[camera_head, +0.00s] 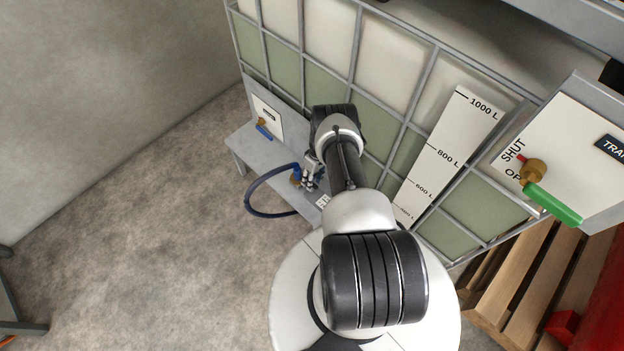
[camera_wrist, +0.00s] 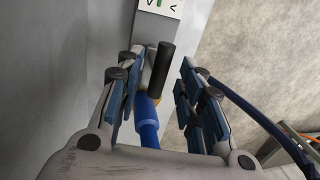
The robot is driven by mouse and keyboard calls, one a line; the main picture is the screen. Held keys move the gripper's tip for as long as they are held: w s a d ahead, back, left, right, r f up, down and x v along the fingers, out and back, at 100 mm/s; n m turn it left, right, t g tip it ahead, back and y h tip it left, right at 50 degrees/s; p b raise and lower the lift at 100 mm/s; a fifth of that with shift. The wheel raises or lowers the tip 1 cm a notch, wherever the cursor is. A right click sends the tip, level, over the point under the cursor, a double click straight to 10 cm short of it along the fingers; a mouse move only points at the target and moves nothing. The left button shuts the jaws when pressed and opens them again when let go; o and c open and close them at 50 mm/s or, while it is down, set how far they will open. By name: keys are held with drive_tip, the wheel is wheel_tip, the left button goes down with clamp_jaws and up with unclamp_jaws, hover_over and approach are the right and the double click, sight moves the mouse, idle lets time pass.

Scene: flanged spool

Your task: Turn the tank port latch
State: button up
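My gripper (camera_wrist: 158,85) is open, with padded fingers to the left and right in the wrist view. A black cylindrical lever (camera_wrist: 166,68), apparently the port latch, shows in the gap between the fingers. I cannot tell whether any finger touches it. A blue hose coupling (camera_wrist: 147,120) with a bit of brass lies below it. In the head view my gripper (camera_head: 309,180) is low beside the tank (camera_head: 330,88), at the blue coupling (camera_head: 296,172). The latch is not distinguishable there.
A blue hose (camera_head: 250,198) loops out over the floor from a grey shelf (camera_head: 238,143). A left panel carries a blue-handled valve (camera_head: 264,131). A right panel carries a green-handled valve (camera_head: 552,203) marked SHUT. A wooden pallet (camera_head: 510,285) stands at lower right.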

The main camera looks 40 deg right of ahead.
wheel_tip(320, 180, up, 7)
drive_tip(key=d, duration=0.1)
drive_tip(key=shift+d+r, duration=0.2)
drive_tip(key=shift+d, duration=0.05)
drive_tip(key=shift+w, duration=0.15)
idle(0.4)
